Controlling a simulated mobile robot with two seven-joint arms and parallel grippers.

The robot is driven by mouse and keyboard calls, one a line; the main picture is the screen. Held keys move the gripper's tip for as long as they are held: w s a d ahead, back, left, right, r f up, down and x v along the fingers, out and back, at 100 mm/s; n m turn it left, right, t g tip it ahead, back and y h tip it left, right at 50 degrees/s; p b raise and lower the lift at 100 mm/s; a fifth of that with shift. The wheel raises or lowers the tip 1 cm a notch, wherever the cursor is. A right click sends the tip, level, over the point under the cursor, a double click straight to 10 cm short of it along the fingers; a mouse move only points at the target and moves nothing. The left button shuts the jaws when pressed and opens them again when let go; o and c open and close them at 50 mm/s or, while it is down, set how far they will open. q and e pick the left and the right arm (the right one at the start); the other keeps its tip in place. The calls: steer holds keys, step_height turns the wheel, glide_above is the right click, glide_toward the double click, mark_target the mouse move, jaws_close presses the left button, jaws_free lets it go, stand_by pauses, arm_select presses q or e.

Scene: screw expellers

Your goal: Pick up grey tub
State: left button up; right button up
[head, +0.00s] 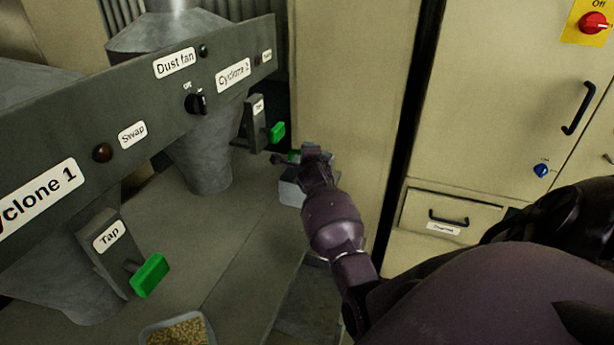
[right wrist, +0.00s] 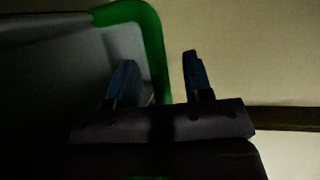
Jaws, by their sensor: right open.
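A light grey tub (head: 290,193) stands on the bench under the far tap, partly hidden behind my right arm. A bit of green shows at its top. My right gripper (head: 299,162) is at this tub's upper edge. In the right wrist view the gripper (right wrist: 159,80) is open, with two dark blue fingers apart. A green rim (right wrist: 152,40) bends around a grey surface and runs down between the fingers; I cannot tell whether they touch it. A second grey tub (head: 148,334) holding brown pellets is at the bottom edge. My left gripper is not in view.
A grey panel (head: 130,105) labelled Cyclone 1 and Dust fan runs above the bench. Two taps have green handles (head: 150,275), (head: 277,132). A cream cabinet wall (head: 350,90) stands just right of the far tub. The bench (head: 235,255) is clear between the tubs.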

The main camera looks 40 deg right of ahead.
steer(key=shift+s, duration=0.1)
jaws_close()
steer(key=shift+r, duration=0.15)
stand_by(0.3)
